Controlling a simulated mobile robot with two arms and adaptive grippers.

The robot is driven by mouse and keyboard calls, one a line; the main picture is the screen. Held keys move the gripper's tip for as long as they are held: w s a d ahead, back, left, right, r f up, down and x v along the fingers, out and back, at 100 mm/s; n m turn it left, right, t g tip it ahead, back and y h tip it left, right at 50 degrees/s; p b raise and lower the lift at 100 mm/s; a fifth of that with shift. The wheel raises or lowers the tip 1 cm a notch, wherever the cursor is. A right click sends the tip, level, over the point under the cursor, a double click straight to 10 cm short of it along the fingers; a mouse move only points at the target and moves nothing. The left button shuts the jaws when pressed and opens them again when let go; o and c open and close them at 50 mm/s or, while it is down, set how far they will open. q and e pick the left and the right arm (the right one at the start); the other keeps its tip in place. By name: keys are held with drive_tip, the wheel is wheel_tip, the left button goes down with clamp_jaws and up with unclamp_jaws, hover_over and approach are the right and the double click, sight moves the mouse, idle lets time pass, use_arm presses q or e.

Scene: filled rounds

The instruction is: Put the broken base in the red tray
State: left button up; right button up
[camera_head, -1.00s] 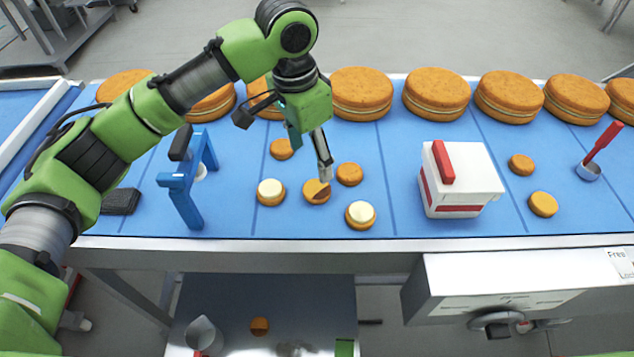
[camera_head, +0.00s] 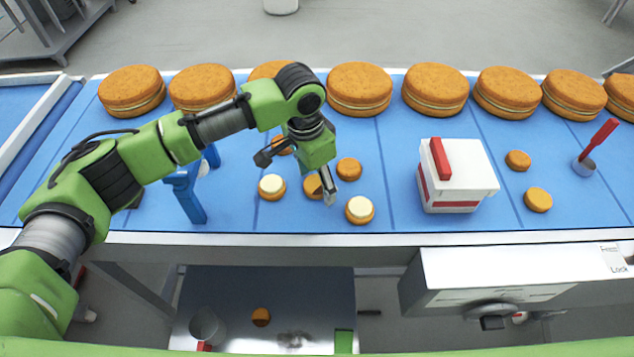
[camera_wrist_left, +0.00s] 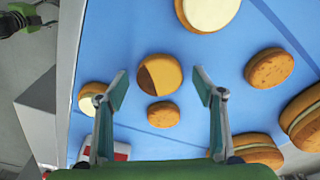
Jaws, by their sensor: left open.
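The broken base (camera_head: 312,186) is a small round biscuit, part orange and part dark brown, lying on the blue belt (camera_head: 400,200). The left gripper partly covers it in the head view. In the left wrist view the broken base (camera_wrist_left: 160,75) shows whole, between and beyond the two open fingers. My left gripper (camera_head: 328,192) is open and empty, pointing down above the belt at the broken base's right side; its fingers also show in the left wrist view (camera_wrist_left: 161,92). I cannot make out a red tray in either view. My right gripper is not in view.
Cream-topped rounds (camera_head: 271,187) (camera_head: 360,210) and a plain round (camera_head: 349,168) lie close by. A white box with red handle (camera_head: 458,178) stands to the right, a blue stand (camera_head: 186,194) to the left. Large rounds (camera_head: 360,88) line the belt's back.

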use_arm(q)
drive_tip(key=c, duration=0.8)
drive_tip(key=shift+r, duration=0.1)
